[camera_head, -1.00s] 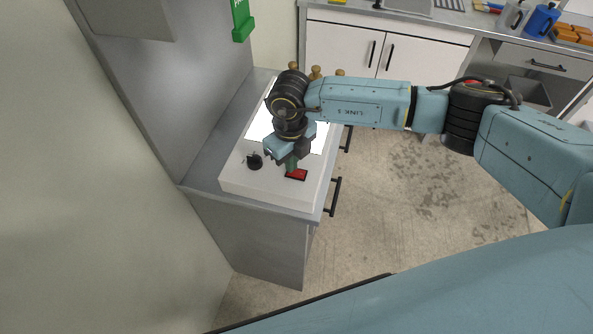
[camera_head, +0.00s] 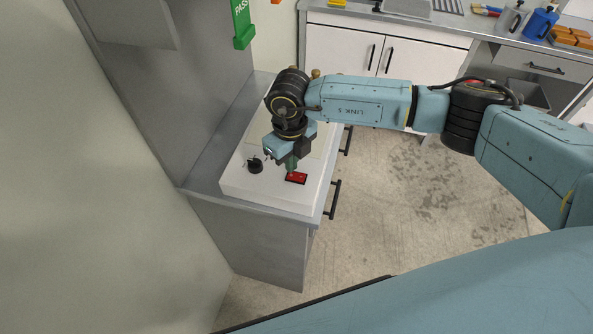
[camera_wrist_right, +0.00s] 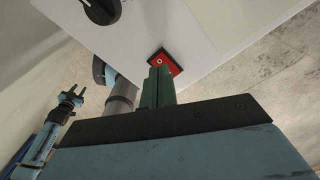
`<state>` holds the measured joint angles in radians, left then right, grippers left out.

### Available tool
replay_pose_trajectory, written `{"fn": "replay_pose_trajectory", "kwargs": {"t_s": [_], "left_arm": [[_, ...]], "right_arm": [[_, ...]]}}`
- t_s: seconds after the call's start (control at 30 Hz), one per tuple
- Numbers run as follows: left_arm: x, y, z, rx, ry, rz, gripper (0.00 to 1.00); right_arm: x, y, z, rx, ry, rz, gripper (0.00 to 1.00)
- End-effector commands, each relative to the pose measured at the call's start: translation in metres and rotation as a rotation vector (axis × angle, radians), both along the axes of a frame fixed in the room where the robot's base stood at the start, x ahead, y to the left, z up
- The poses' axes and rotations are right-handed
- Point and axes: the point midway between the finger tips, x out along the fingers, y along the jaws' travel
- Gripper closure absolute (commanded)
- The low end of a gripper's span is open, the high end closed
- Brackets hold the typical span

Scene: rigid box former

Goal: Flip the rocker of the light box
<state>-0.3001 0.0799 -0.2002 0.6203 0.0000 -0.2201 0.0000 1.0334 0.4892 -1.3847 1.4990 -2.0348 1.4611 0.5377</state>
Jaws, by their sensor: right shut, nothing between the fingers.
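The light box (camera_head: 265,190) is a white box on the grey cabinet, and its top panel (camera_head: 322,140) is unlit and beige. Its red rocker (camera_head: 297,178) sits in a black frame near the front right; it also shows in the wrist view (camera_wrist_right: 168,60). My right gripper (camera_head: 291,164) is shut and empty, its green fingers pointing down just behind the rocker. In the wrist view its fingertips (camera_wrist_right: 159,74) overlap the rocker's edge; I cannot tell if they touch. My left gripper (camera_wrist_right: 76,92) shows small at the left of the wrist view, fingers apart and empty.
A black knob (camera_head: 255,165) is on the box left of the rocker. Wooden pegs (camera_head: 316,73) stand behind my wrist. A green sign (camera_head: 242,25) hangs at the wall. The cabinet has black handles (camera_head: 333,199) at its right; the floor there is clear.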

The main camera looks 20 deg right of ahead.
Motion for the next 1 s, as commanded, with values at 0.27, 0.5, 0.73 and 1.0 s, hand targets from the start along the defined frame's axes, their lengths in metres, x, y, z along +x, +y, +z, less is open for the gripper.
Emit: {"fn": "replay_pose_trajectory", "kwargs": {"t_s": [0.27,0.5,0.73,1.0], "left_arm": [[0.0,0.0,0.018,0.0,0.0,0.0,0.64],[0.0,0.0,0.03,0.0,0.0,0.0,0.64],[0.0,0.0,0.03,0.0,0.0,0.0,0.64],[0.0,0.0,0.03,0.0,0.0,0.0,0.64]], "right_arm": [[0.0,0.0,0.025,0.0,-0.001,-0.001,1.0],[0.0,0.0,0.044,0.0,0.0,0.0,1.0],[0.0,0.0,0.046,0.0,0.0,0.0,1.0],[0.0,0.0,0.046,0.0,0.0,0.0,1.0]]}}
